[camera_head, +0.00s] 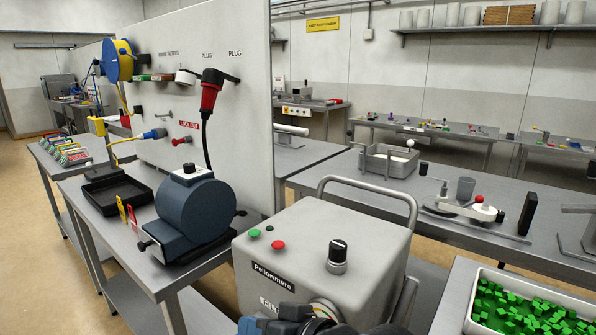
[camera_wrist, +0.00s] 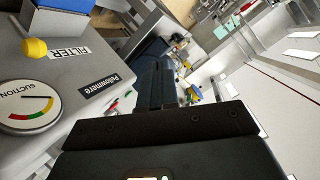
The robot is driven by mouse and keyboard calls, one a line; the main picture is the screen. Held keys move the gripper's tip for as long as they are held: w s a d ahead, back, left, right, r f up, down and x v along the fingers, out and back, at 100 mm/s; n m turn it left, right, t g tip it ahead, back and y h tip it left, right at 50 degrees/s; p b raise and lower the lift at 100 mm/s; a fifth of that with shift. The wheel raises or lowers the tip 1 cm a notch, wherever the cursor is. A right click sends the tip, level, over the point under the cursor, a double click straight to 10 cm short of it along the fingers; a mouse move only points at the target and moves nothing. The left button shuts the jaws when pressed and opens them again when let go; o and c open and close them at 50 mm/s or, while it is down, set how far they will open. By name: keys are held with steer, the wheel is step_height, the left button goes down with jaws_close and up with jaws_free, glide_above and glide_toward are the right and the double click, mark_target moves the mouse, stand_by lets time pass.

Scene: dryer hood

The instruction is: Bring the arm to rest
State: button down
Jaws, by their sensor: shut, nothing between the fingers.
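My gripper (camera_wrist: 155,82) shows dark in the wrist view, its fingers together and nothing held. It is above and beside the grey Pellowmere filter cabinet (camera_head: 300,245), apart from it as far as I can see. In the wrist view the cabinet's face (camera_wrist: 95,60) fills the left side, with a suction gauge (camera_wrist: 30,105) and a yellow knob (camera_wrist: 35,48). In the head view dark and blue parts of my arm (camera_head: 290,322) show at the bottom edge, in front of the cabinet; the fingertips are not clear there.
A blue motor-like machine (camera_head: 195,210) and a black tray (camera_head: 118,192) stand on the left bench. An upright white panel (camera_head: 235,130) rises behind. A bin of green blocks (camera_head: 530,310) is at the lower right. Floor shows at the far left (camera_head: 25,230).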

steer(key=s+d+f+m+t+h, duration=0.3)
steer(key=s+d+f, duration=0.2)
steer(key=s+d, duration=0.4)
steer(key=s+d+f+m+t+h, duration=0.4)
steer(key=s+d, duration=0.3)
steer(key=s, duration=0.4)
steer(key=s+d+r+n+h, duration=0.25)
steer(key=s+d, duration=0.35)
steer(key=s, duration=0.3)
steer(key=s+d+r+n+h, duration=0.1)
steer(key=s+d+r, duration=0.4)
steer(key=s, duration=0.4)
step_height(320, 180, down, 11)
steer(key=b, duration=1)
steer(key=shift+d, duration=0.45)
steer(key=shift+a, duration=0.15)
